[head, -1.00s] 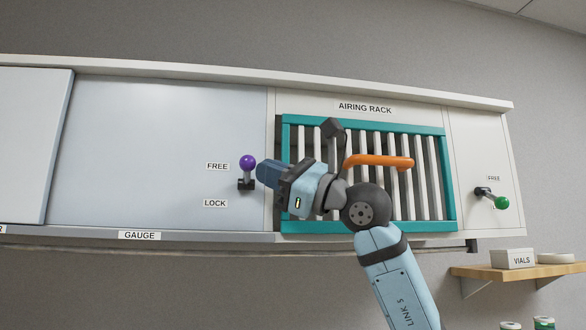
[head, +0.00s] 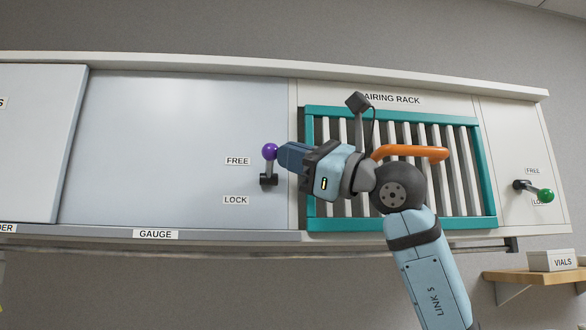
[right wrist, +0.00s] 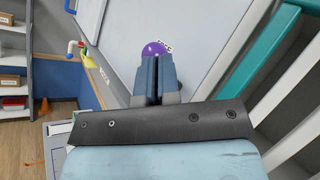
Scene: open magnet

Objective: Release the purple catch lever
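The purple catch lever (head: 270,152) is on the grey panel, its ball knob pointing up from a dark mount, a little above the level of the FREE label (head: 237,161). My right gripper (head: 280,153) is just to the right of the knob, at its height; whether they touch is not clear. In the right wrist view the gripper fingers (right wrist: 157,74) are together with only a thin line between them, and the purple knob (right wrist: 154,49) shows beyond their tips, not between them. My left gripper is not in view.
The LOCK label (head: 236,200) sits lower on the panel. Right of it are the teal airing rack (head: 487,180) with an orange handle (head: 425,153), behind my arm, and a green-knobbed lever (head: 545,195). A wooden shelf (head: 535,275) holds a VIALS box (head: 552,261).

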